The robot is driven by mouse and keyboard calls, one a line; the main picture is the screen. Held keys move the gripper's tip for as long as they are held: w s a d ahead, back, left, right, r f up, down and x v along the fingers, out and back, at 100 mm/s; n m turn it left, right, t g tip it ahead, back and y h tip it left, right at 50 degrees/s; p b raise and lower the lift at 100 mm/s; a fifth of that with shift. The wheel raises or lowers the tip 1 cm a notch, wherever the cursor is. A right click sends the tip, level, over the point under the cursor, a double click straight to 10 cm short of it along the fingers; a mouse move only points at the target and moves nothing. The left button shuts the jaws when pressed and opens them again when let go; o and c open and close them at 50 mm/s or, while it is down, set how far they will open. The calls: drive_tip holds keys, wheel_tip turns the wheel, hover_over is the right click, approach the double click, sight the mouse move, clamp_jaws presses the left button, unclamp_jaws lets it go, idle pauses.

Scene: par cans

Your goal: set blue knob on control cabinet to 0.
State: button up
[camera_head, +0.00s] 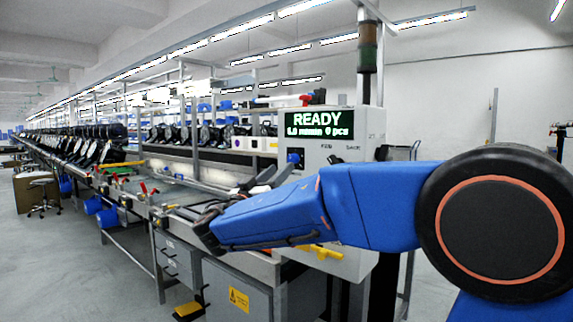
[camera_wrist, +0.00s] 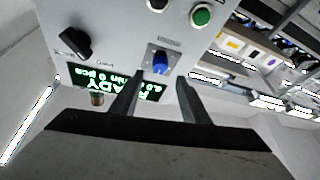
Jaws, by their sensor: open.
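The control cabinet (camera_head: 349,150) is a light grey box with a lit green display reading READY. Its blue knob (camera_head: 294,157) shows below the display at the left, on a small plate. In the wrist view the cabinet (camera_wrist: 122,22) appears upside down. There the blue knob (camera_wrist: 160,63) lies ahead of and between the fingertips of my gripper (camera_wrist: 157,80). My gripper is open and empty; both fingers look apart from the knob. I cannot read the knob's setting or scale marks.
A black switch (camera_wrist: 76,42) and a green button (camera_wrist: 201,15) are on the same panel. The green display (camera_head: 320,124) sits above the knob. A long workbench line (camera_head: 150,183) runs left, and a yellow handle (camera_head: 320,252) is low on the cabinet.

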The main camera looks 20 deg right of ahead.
sight(291, 159)
drive_tip(key=shift+x, duration=2.65)
drive_tip(key=c, duration=1.1)
drive_tip(key=shift+o, duration=0.2)
